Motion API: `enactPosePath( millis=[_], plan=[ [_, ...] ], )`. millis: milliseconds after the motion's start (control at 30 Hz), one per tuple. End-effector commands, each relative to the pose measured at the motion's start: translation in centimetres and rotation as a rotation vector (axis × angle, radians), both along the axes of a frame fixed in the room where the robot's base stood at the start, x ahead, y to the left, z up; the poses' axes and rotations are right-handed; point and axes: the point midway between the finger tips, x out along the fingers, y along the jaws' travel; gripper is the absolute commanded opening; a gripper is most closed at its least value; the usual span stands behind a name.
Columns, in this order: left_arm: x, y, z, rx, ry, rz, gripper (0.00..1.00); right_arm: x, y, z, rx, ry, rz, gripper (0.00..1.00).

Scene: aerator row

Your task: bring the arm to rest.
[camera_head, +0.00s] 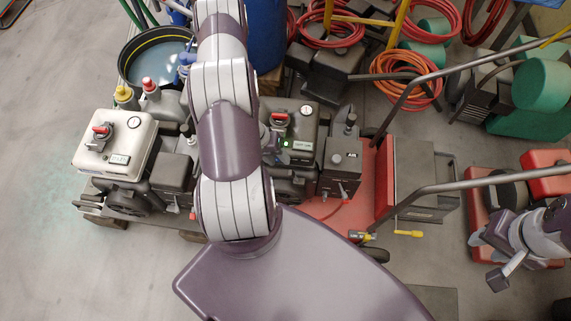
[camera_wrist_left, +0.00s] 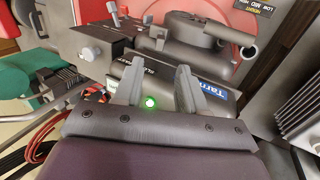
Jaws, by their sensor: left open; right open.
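My left arm crosses the middle of the head view, and its gripper (camera_head: 272,144) is mostly hidden behind the arm. In the left wrist view the left gripper (camera_wrist_left: 155,88) is open, with its two fingers apart in front of a dark aerator unit (camera_wrist_left: 150,72). I cannot tell whether the fingers touch the unit. My right gripper (camera_head: 487,262) is open and empty at the lower right.
A pale unit with a red switch (camera_head: 115,145) stands left of the arm. A dark box (camera_head: 341,168) and a red cart (camera_head: 378,185) with grey handle bars stand to the right. Hoses (camera_head: 405,75) and a black bucket (camera_head: 158,55) lie behind. The left floor is clear.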

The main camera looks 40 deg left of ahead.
Motion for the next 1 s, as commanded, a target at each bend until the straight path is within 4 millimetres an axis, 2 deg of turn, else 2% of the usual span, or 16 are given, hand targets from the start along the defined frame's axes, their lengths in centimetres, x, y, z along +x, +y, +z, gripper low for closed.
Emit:
enactPosePath(
  millis=[33, 100, 233, 867, 933, 1000],
  plan=[
    [-0.2, 0.5, 1.4, 0.002, -0.002, 0.001, 0.4, 0.0, 0.0, 0.6, 0.0, 0.0, 0.0, 0.4],
    [-0.5, 0.9, 2.4, 0.002, -0.001, 0.001, 0.4, 0.0, 0.0, 1.0, 0.0, 0.0, 0.0, 0.4],
    [-0.8, 1.2, 3.3, 0.001, 0.0, -0.001, 0.4, 0.0, 0.0, 1.2, 0.0, 0.0, 0.0, 0.4],
    [-0.9, 1.4, 3.3, 0.013, -0.008, -0.039, 0.4, 0.0, 0.0, 1.1, 0.0, 0.0, 0.0, 0.4],
    [-1.7, 2.1, 2.9, 0.068, 0.01, -0.102, 0.4, 0.0, 0.0, 1.1, 0.0, 0.0, 0.0, 0.4],
    [-4.1, 2.9, 2.8, 0.141, 0.1, -0.133, 0.4, 0.0, 0.0, 1.1, 0.0, 0.0, 0.0, 0.4]
  ],
)
